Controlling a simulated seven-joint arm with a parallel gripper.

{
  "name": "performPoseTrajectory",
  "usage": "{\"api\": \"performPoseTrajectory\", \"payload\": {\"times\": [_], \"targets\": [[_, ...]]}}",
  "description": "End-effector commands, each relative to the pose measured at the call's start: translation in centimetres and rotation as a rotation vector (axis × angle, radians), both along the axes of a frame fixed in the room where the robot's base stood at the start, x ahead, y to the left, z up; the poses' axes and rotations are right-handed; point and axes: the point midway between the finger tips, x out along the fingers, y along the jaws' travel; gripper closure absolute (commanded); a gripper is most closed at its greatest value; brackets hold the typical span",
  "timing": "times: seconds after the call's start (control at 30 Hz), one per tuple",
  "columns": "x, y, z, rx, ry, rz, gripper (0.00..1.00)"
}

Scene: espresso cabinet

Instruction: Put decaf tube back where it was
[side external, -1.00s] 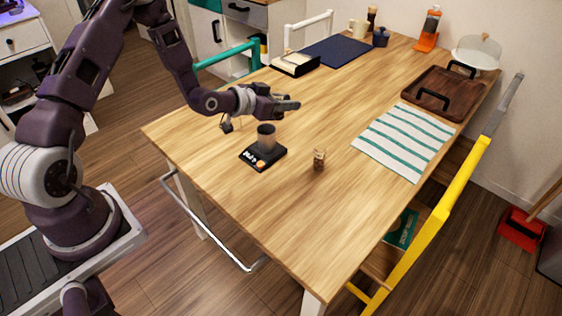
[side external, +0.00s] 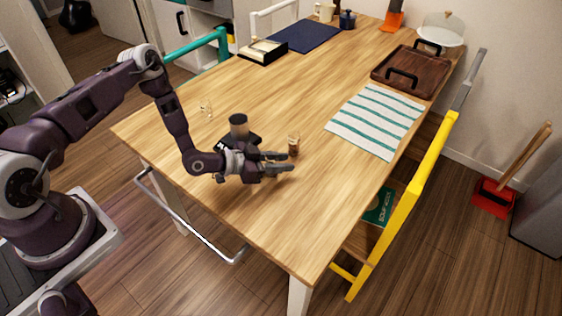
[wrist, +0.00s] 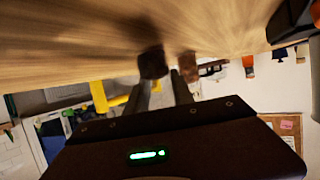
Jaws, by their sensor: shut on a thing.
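My gripper (side external: 291,161) is low over the near part of the table, fingers level and pointing right. In the wrist view its two fingers (wrist: 164,84) come together at a blurred dark brown thing (wrist: 152,62), which looks like the decaf tube held at the tips. No label can be read. The fingers mostly hide it in the side view. A small tube-like container with a tan top (side external: 294,145) stands on the table just beyond the fingertips. A tan shape (wrist: 188,65) beside the held thing in the wrist view may be this container.
A grey cup (side external: 238,126) stands on a black scale (side external: 222,145), close behind my gripper. A small clear glass thing (side external: 207,108) stands farther left. A striped towel (side external: 378,120) and a wooden tray (side external: 411,72) lie to the right. The table's near right part is clear.

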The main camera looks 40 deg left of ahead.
Motion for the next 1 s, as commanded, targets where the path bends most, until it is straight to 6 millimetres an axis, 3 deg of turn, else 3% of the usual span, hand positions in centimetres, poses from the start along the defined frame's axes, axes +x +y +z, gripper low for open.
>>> {"api": "performPoseTrajectory", "payload": {"times": [0.23,0.27,0.37,0.73,1.0], "targets": [[0.0,0.0,-0.2,0.000,0.001,0.000,1.00],[0.0,0.0,-0.3,0.000,0.001,0.000,0.69],[0.0,0.0,-0.2,0.000,0.001,0.000,0.50],[-0.1,0.1,0.2,0.000,0.001,0.001,0.49],[-4.8,2.9,2.3,-0.001,0.005,0.004,0.49]]}}
